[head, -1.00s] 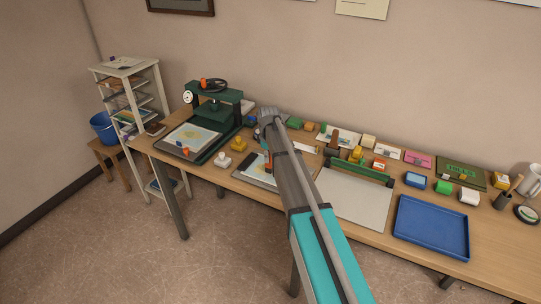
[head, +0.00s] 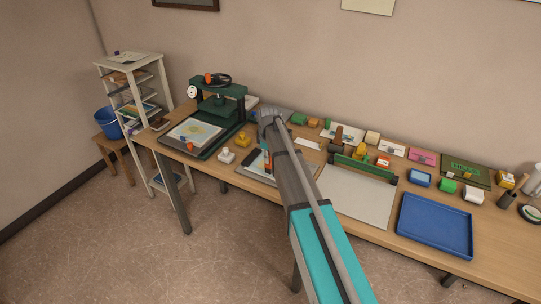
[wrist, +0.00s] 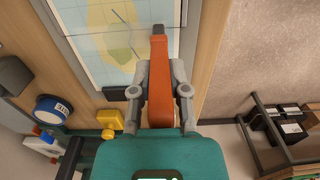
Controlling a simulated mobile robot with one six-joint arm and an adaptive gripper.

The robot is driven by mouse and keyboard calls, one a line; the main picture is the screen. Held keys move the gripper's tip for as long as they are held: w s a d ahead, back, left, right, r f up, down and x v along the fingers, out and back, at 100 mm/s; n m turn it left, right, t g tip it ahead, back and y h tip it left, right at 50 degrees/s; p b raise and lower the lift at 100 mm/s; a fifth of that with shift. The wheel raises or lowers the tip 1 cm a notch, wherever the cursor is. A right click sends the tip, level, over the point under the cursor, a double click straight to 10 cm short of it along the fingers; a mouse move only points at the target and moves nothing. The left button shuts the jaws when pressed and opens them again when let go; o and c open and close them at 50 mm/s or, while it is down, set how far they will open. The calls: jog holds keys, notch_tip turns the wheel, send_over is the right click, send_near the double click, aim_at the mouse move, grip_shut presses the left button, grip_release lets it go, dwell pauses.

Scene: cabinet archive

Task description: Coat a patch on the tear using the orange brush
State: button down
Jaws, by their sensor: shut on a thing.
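My gripper (wrist: 159,92) is shut on the orange brush (wrist: 159,85), one finger on each side of its handle. The brush's dark tip (wrist: 159,30) points away from my gripper and lies over the right border of a map sheet (wrist: 90,18). I cannot tell whether the tip touches the sheet. The sheet is pale blue with a yellow-green land shape. In the head view the sheet (head: 254,162) lies on the bench, partly hidden by my arm. A thin dark line crosses it in the wrist view; I cannot tell whether it is the tear. No patch is clearly visible.
A yellow block (wrist: 110,118) and a blue round container (wrist: 52,108) stand near the sheet. A green press (head: 216,105) with another map is at left. A grey board (head: 355,195), a blue tray (head: 435,225) and several small blocks occupy the right side.

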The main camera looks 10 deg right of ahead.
jog(key=shift+s+a, duration=0.35)
jog(key=shift+s, duration=0.05)
jog(key=shift+r, duration=0.2)
notch_tip(320, 180, up, 6)
jog(key=p, duration=0.6)
jog(key=shift+f, duration=0.1)
dwell(0.4)
notch_tip(320, 180, up, 3)
jog(key=p, duration=0.3)
jog(key=shift+f, duration=0.2)
dwell(0.8)
jog(key=shift+f+b, duration=0.45)
jog(key=shift+b, duration=0.1)
